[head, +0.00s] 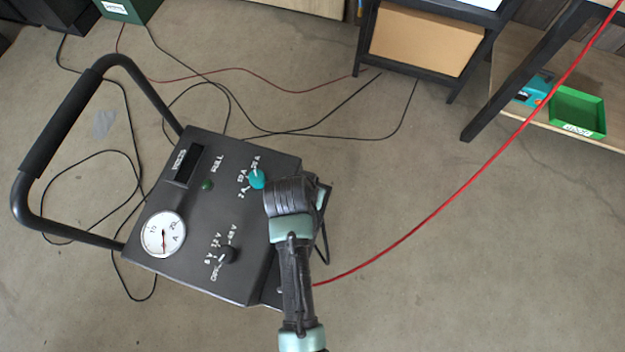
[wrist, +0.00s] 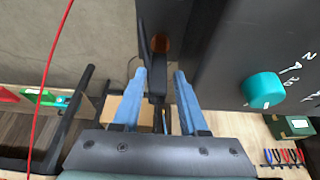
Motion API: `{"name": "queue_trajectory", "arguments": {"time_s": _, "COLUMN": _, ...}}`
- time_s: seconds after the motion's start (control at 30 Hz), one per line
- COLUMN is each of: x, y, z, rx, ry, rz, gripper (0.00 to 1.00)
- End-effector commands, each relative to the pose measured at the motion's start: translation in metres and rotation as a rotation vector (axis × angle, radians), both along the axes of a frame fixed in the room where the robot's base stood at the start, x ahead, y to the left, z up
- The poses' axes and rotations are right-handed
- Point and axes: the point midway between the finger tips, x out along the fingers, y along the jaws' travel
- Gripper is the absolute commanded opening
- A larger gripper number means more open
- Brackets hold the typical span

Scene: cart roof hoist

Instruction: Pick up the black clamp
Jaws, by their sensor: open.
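In the wrist view my gripper (wrist: 160,74) is open, with its two blue fingers on either side of a slim black object. This looks like the black clamp (wrist: 156,82), beside the dark side of the charger cart. A round copper-coloured spot (wrist: 160,42) shows beyond the fingertips. I cannot tell whether the fingers touch the clamp. In the head view my arm covers the cart's right edge and hides the fingertips and most of the clamp.
The charger cart (head: 195,268) has a teal knob (head: 257,179), a dial (head: 163,234) and a tubular handle (head: 48,128). A red cable (head: 440,219) runs from beside the cart to the upper right. Black cables lie on the floor. A green bin (head: 577,111) sits on a shelf at right.

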Motion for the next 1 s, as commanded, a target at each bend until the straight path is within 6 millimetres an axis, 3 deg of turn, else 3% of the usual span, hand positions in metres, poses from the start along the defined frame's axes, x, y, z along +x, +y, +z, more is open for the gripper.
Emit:
{"name": "queue_trajectory", "arguments": {"time_s": 0.2, "x": 0.012, "y": -0.007, "z": -0.031, "rx": 0.0, "ry": 0.002, "rz": 0.0, "gripper": 0.42}}
{"name": "queue_trajectory", "arguments": {"time_s": 0.57, "x": 0.016, "y": -0.008, "z": -0.038, "rx": 0.0, "ry": 0.0, "rz": 0.0, "gripper": 0.42}}
{"name": "queue_trajectory", "arguments": {"time_s": 0.8, "x": 0.016, "y": -0.008, "z": -0.038, "rx": 0.0, "ry": 0.0, "rz": 0.0, "gripper": 0.0}}
{"name": "queue_trajectory", "arguments": {"time_s": 1.0, "x": 0.016, "y": -0.008, "z": -0.037, "rx": 0.0, "ry": 0.0, "rz": 0.0, "gripper": 0.0}}
